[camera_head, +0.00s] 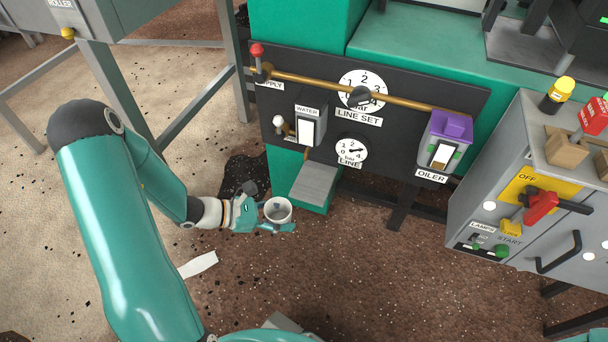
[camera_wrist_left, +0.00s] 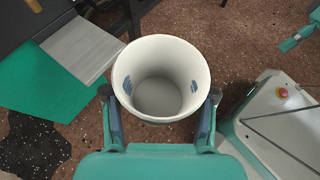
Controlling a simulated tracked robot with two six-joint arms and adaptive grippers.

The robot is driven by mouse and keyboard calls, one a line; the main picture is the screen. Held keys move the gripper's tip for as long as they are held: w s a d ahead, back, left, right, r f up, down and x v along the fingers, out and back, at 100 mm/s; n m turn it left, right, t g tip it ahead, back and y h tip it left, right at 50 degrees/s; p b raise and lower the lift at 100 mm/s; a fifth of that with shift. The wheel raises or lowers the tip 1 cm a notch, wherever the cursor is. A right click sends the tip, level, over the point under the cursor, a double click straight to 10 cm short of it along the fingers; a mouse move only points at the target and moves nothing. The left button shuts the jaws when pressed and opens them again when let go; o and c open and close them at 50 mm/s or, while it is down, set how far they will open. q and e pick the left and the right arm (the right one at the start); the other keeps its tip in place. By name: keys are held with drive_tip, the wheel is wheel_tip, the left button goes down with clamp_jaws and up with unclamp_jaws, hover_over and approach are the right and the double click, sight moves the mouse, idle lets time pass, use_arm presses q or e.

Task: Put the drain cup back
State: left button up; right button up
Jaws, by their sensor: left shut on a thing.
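The drain cup (camera_head: 277,211) is white and round, with its open top facing up. My left gripper (camera_head: 279,222) is shut on it and holds it just left of a grey ledge (camera_head: 315,184) below the panel. In the left wrist view the cup (camera_wrist_left: 160,115) sits between the two fingers, with blue marks on its inner wall; its inside looks empty. The grey ledge (camera_wrist_left: 82,48) shows at the upper left there, apart from the cup. The water unit (camera_head: 309,128) is on the panel above the ledge.
The dark panel carries a brass pipe (camera_head: 320,85), two gauges and a purple-topped oiler (camera_head: 450,135). A grey control cabinet (camera_head: 480,205) stands at the right. A dark wet-looking patch (camera_head: 240,172) and a white strip (camera_head: 198,264) lie on the floor. The floor below the cup is clear.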

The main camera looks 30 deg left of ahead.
use_arm(q)
drive_tip(key=b, duration=0.3)
hover_over(308, 181)
drive_tip(key=shift+w+f, duration=0.1)
drive_tip(key=shift+f, duration=0.1)
drive_tip(key=shift+s+f+b, duration=0.2)
drive_tip(key=shift+f+b, duration=0.3)
drive_tip(key=shift+f, duration=0.2)
wheel_tip(308, 181, down, 5)
drive_tip(key=b, duration=0.2)
drive_tip(key=shift+w+f+b, duration=0.1)
drive_tip(key=shift+f+b, duration=0.1)
drive_tip(key=shift+b, duration=0.2)
drive_tip(key=shift+w, duration=0.1)
drive_tip(key=shift+f, duration=0.1)
drive_tip(key=o, duration=1.2)
drive_tip(key=shift+c, duration=0.2)
